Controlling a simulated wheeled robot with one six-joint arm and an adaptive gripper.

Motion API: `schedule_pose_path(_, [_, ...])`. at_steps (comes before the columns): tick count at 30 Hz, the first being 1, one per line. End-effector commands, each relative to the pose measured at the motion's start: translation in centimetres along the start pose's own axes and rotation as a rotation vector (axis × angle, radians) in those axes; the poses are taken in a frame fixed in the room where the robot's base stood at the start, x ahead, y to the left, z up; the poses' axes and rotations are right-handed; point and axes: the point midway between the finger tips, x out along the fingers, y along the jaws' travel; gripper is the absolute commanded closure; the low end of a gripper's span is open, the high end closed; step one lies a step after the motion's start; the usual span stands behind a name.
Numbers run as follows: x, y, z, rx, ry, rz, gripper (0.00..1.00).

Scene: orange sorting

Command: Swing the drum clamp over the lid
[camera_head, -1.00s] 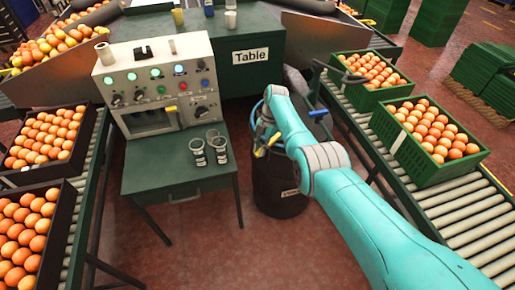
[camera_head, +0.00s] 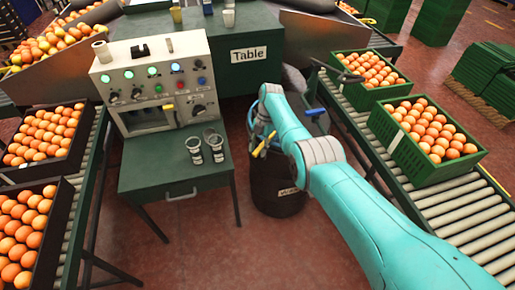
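A dark drum (camera_head: 268,188) with a small pale label stands on the floor between the green table and the right conveyor. My teal arm reaches over it and covers much of its top. My gripper (camera_head: 261,143) is at the drum's upper left, small and partly hidden among blue cables and the arm's end. Its fingers are not clear. A yellow piece (camera_head: 265,147) shows at the drum's upper edge, beside the gripper; I cannot tell whether it is the clamp. A dark piece with a blue part (camera_head: 315,112) shows behind the arm at right. The lid and clamp cannot be told apart.
The green table (camera_head: 170,175) carries a control box (camera_head: 155,85) and two small glass cups (camera_head: 205,147), left of the drum. Green crates of oranges (camera_head: 425,130) stand on the right roller conveyor (camera_head: 465,215). Dark crates of oranges (camera_head: 45,135) line the left.

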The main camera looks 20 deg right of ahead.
Motion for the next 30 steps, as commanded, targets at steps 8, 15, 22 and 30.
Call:
schedule_pose_path(8, [-0.1,0.1,-0.1,0.000,0.000,0.001,0.54])
schedule_pose_path(15, [-2.3,0.1,0.0,0.000,-0.001,0.003,0.54])
schedule_pose_path(22, [-7.0,0.1,0.0,-0.001,-0.001,0.003,0.54])
schedule_pose_path(30, [-11.0,0.0,0.0,0.001,0.000,0.001,0.54])
